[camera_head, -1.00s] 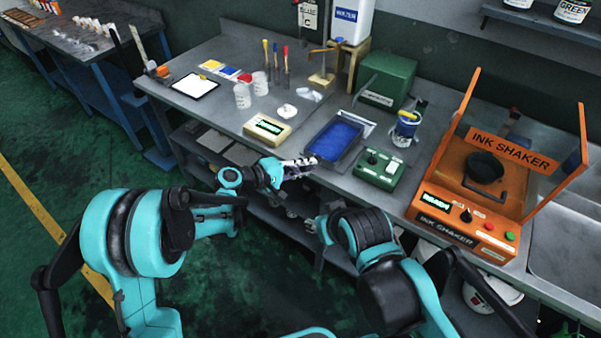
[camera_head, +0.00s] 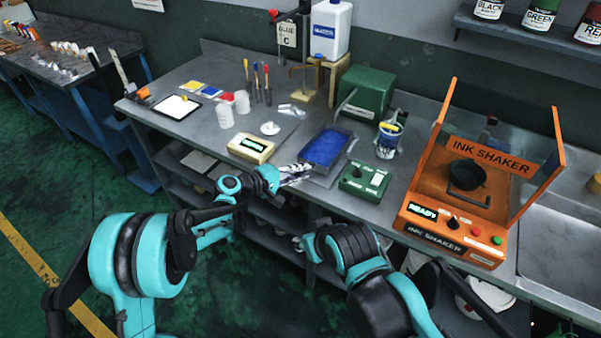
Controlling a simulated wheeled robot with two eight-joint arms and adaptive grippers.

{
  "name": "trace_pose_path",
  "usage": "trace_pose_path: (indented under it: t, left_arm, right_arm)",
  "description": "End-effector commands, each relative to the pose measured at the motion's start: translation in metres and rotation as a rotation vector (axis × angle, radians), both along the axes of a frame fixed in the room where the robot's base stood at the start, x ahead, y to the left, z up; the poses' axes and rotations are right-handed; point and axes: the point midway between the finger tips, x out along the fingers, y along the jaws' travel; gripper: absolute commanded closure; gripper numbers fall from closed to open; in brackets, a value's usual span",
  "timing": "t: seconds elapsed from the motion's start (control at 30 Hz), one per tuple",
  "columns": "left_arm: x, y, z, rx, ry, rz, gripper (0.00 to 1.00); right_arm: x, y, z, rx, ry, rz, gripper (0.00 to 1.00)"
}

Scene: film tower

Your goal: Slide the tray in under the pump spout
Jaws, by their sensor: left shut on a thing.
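The blue tray (camera_head: 326,147) lies on the workbench, in front of the green housing (camera_head: 366,91). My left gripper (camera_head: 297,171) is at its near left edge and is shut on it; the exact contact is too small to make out. A brass-coloured, spout-like arm (camera_head: 304,70) stands behind the tray and to its left, near the white jug (camera_head: 329,30). I cannot tell for sure which fitting is the pump spout. The tray is in front of both.
A green control box (camera_head: 363,178) stands close to the tray's right. A cream box with a display (camera_head: 250,147) is to its left. White cups (camera_head: 225,115) stand at left.

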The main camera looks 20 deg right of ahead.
Motion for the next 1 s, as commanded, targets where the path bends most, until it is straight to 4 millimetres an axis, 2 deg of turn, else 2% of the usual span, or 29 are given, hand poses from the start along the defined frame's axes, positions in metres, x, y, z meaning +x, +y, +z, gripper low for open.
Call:
trace_pose_path:
  t: [0.17,0.2,0.27,0.57,0.67,0.77,1.0]
  left_arm:
    - [0.000,0.000,0.000,-0.001,0.000,0.000,1.00]
    - [0.000,0.000,0.000,-0.001,0.000,0.000,0.77]
    - [0.000,0.000,0.000,-0.001,0.000,0.000,0.62]
    - [0.000,0.001,0.000,0.000,0.000,0.000,0.61]
    - [-0.001,0.007,0.002,0.000,0.000,0.001,0.61]
    - [-0.004,0.020,0.006,0.001,-0.001,0.003,0.61]
    - [-0.016,0.069,0.022,0.000,0.000,0.004,0.61]
  right_arm:
    - [0.000,0.000,0.000,0.000,0.000,0.000,0.60]
    - [0.000,0.000,0.000,0.000,0.000,0.000,0.60]
    - [0.000,0.000,0.000,0.000,0.000,0.000,0.60]
    - [0.000,0.000,0.000,0.000,0.000,0.000,0.60]
    - [0.000,0.000,0.000,0.000,0.000,0.000,0.60]
    - [0.000,0.000,0.000,0.000,0.000,0.000,0.60]
    - [0.000,0.000,0.000,0.000,0.000,0.000,0.60]
